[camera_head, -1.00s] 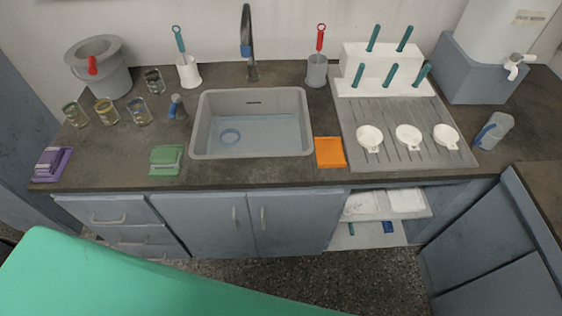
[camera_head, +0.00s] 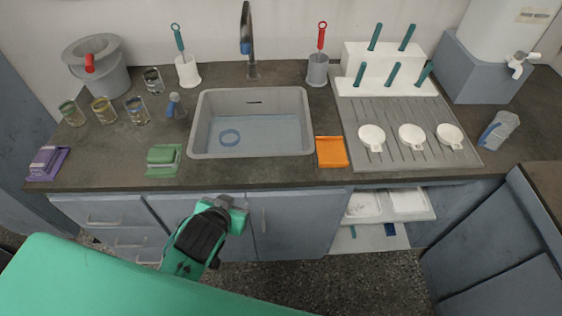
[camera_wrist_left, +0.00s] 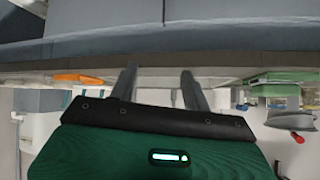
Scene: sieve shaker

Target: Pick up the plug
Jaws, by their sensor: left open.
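No object is plainly a plug. A small dark piece with a blue-grey top (camera_head: 175,105) stands on the counter just left of the sink. My left gripper (camera_head: 228,203) is in front of the cupboard doors, below the counter's front edge and apart from both. In the left wrist view its two fingers (camera_wrist_left: 158,86) are spread with nothing between them. My right gripper is out of view.
A green sponge on its cloth (camera_head: 164,157) and an orange cloth (camera_head: 331,152) lie beside the sink. The tap (camera_head: 248,45) rises behind it. Glass beakers (camera_head: 104,112) and a bucket (camera_head: 97,72) stand left. A drainboard (camera_head: 400,110) with white dishes is right. An open drawer (camera_head: 385,218) juts out below.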

